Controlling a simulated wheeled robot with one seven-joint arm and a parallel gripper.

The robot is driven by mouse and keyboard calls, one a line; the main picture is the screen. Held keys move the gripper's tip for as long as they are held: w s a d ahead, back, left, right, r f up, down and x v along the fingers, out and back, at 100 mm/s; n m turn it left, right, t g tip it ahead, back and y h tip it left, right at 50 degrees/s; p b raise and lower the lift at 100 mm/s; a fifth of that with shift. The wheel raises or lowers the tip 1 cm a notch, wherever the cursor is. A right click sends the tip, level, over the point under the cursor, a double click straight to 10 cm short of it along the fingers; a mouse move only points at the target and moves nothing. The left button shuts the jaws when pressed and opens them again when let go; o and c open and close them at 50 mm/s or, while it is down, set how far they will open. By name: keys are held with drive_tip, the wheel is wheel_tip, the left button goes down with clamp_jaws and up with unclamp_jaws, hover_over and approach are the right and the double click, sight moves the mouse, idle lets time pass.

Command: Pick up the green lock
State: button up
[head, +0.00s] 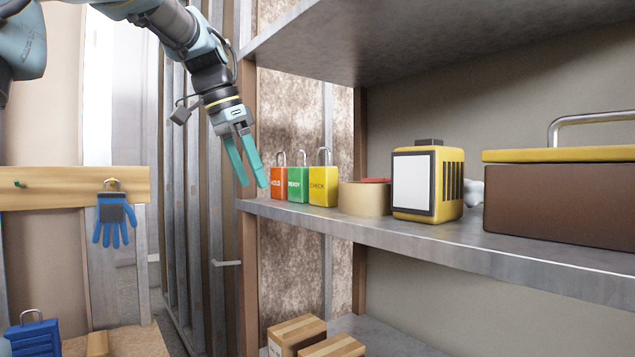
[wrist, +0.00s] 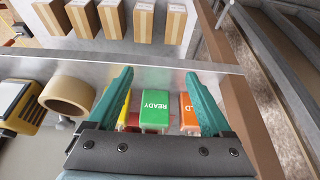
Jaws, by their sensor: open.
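The green lock (head: 298,184), marked READY, stands upright on the metal shelf (head: 420,247). It stands between an orange lock (head: 277,183) and a yellow lock (head: 322,186) marked CHECK. My gripper (head: 255,185) is open and empty at the left end of the shelf in the head view, by the orange lock. In the wrist view the green lock (wrist: 157,108) appears between the two teal fingers of my gripper (wrist: 160,85). The yellow lock (wrist: 124,112) and the orange lock (wrist: 188,113) are partly hidden behind the fingers there. No finger clearly touches the green lock.
A tape roll (head: 365,197), a yellow boxed device (head: 428,183) and a brown toolbox (head: 560,198) stand farther right on the shelf. A wooden post (head: 247,230) rises at the shelf's left end. Another shelf (head: 400,40) hangs above. Cardboard boxes (head: 297,331) sit below.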

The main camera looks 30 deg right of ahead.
sight(300, 170)
drive_tip(key=d+p, duration=0.1)
drive_tip(key=d, duration=0.2)
drive_tip(key=w+d+p, duration=0.1)
drive_tip(key=d, duration=0.1)
drive_tip(key=d+p, duration=0.1)
drive_tip(key=d, duration=0.2)
drive_tip(key=shift+w+d+r+p, duration=0.15)
drive_tip(key=shift+w+d+p, duration=0.1)
drive_tip(key=shift+d+p, duration=0.1)
drive_tip(key=d, duration=0.1)
drive_tip(key=d+p, duration=0.1)
drive_tip(key=shift+w+d, duration=0.3)
drive_tip(key=shift+d, duration=0.05)
drive_tip(key=shift+p+x, duration=0.3)
drive_tip(key=shift+x, duration=0.9)
drive_tip(key=shift+d+f, duration=0.15)
drive_tip(key=shift+f, duration=0.25)
drive_tip(key=c, duration=1.1)
